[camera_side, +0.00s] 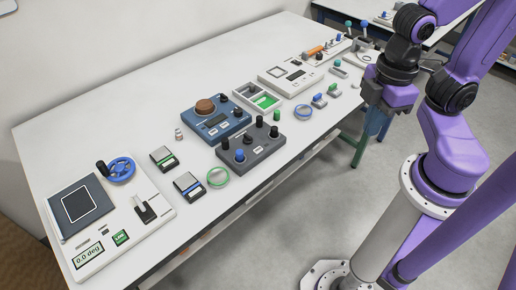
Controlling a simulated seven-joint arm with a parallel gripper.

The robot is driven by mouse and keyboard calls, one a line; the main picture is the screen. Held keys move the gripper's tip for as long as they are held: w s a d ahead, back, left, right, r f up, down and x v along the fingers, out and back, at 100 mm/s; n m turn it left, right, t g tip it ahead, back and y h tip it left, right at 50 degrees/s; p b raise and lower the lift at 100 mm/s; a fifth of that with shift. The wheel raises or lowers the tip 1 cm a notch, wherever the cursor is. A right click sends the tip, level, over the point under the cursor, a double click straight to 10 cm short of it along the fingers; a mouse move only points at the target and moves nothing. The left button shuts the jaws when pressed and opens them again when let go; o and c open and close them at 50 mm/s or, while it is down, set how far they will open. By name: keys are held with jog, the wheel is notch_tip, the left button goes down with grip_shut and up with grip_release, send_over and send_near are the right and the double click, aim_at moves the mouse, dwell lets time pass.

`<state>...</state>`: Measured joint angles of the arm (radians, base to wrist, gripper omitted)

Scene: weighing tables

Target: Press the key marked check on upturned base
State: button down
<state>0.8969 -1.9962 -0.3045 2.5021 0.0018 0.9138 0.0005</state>
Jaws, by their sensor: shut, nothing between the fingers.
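A dark grey box with several upright posts and knobs, likely the upturned base (264,160), sits near the front edge in the middle of the table. Its posts are black, with one blue-topped. A small light key (259,152) shows on its top; its marking is too small to read, so I cannot tell which key is marked check. My gripper (374,134) is shut and empty. It points down at the right, beyond the table's front edge and well apart from the box.
A blue device (207,131) with a brown knob stands behind the grey box. A green ring (218,178) and two small scales (188,186) (163,158) lie to its left. A purple ring (303,112) and small blocks (320,101) lie to its right. A white-framed panel (149,235) fills the left end.

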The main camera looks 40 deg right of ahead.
dwell(0.5)
jog(key=m+t+y, duration=0.5)
jog(key=m+t, duration=0.2)
jog(key=m, duration=0.8)
send_over(262, 150)
notch_tip(262, 150, down, 10)
jog(key=shift+f, duration=0.15)
jog(key=shift+n, duration=0.3)
jog(key=shift+f, duration=4.4)
jog(key=shift+f, duration=0.1)
jog(key=shift+f, duration=0.3)
